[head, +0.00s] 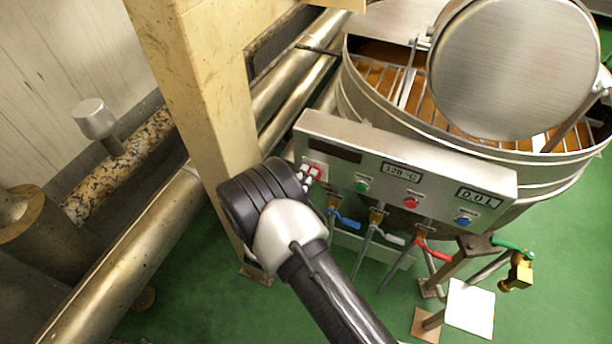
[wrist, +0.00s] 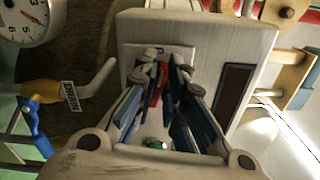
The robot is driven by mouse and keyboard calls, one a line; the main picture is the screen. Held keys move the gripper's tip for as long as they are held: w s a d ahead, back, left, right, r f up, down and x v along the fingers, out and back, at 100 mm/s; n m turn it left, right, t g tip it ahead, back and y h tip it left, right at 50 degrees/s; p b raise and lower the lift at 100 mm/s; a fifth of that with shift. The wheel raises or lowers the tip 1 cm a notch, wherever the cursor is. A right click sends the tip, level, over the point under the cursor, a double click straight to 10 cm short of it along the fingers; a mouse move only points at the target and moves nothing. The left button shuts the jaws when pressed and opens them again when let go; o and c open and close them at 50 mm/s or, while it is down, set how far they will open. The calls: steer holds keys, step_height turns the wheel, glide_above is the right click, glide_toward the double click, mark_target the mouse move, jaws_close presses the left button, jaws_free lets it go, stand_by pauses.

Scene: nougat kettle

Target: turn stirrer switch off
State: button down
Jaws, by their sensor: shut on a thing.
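The grey control panel (head: 440,172) is mounted on the front of the kettle (head: 370,98). A red switch (head: 315,170) sits on a pale plate at its left end. My gripper (head: 307,177) reaches that end of the panel from the lower left, partly covered by my own wrist. In the wrist view my gripper (wrist: 161,72) has its fingers on both sides of the red switch (wrist: 156,92) and is shut on it. The fingers hide much of the switch, so I cannot tell its position. The panel face also shows in the wrist view (wrist: 205,35).
Green (head: 362,186), red (head: 410,202) and blue (head: 462,221) buttons line the panel. Valves with blue (head: 345,221) and red (head: 436,252) handles hang below. A beige post (head: 205,100) stands close left of my gripper. A large round lid (head: 513,68) is raised over the kettle.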

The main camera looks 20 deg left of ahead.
steer(key=shift+f+n, duration=0.1)
steer(key=shift+n, duration=0.9)
steer(key=c, duration=1.7)
jaws_free()
steer(key=shift+o, duration=0.2)
steer(key=shift+s, duration=0.1)
steer(key=s, duration=1.1)
steer(key=shift+s+a, duration=0.4)
steer(key=shift+a, duration=0.05)
